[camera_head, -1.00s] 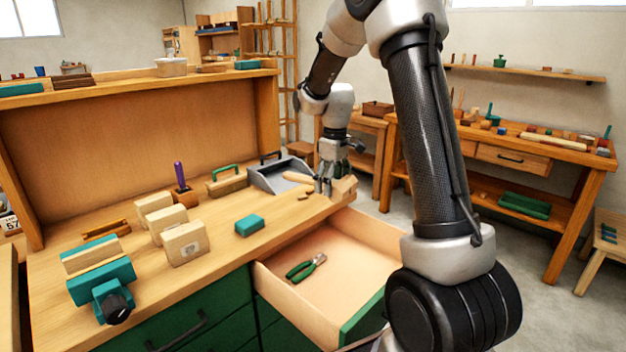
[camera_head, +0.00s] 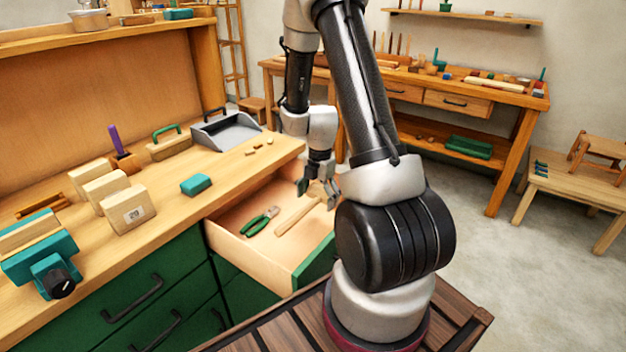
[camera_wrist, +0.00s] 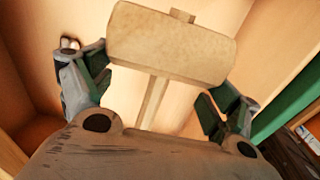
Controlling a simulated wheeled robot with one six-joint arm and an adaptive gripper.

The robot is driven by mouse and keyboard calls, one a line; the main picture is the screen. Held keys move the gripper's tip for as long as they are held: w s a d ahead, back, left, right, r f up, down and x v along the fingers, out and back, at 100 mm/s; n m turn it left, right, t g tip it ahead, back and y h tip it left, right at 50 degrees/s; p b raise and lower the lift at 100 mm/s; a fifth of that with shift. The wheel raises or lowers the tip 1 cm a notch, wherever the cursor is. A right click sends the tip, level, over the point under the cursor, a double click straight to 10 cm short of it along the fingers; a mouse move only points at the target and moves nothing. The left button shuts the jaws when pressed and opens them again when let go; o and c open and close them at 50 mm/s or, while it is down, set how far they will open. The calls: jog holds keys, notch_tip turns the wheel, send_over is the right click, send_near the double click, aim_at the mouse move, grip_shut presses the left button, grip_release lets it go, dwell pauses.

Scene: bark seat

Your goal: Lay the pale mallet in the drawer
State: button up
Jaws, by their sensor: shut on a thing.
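The pale mallet (camera_head: 295,216) is inside the open drawer (camera_head: 245,252), its handle pointing down-left in the head view. Its block-shaped head (camera_wrist: 170,45) shows large in the wrist view, with the handle running back under my wrist. My gripper (camera_head: 318,190) points down over the drawer's right part, its fingers (camera_wrist: 158,78) on either side of the mallet, shut on it. The mallet's head is mostly hidden by my gripper in the head view. I cannot tell whether the mallet touches the drawer floor.
Green-handled pliers (camera_head: 259,222) lie in the drawer left of the mallet. On the bench are a teal block (camera_head: 196,184), a grey dustpan (camera_head: 226,133), small wooden pieces (camera_head: 257,147) and a teal vise (camera_head: 45,262). The drawer's front-left floor is bare.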

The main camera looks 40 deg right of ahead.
aim_at(317, 225)
jog(key=shift+s+f, duration=0.1)
jog(key=shift+f, duration=3.25)
jog(key=shift+f, duration=0.25)
jog(key=o, duration=1.1)
jog(key=shift+r, duration=3.5)
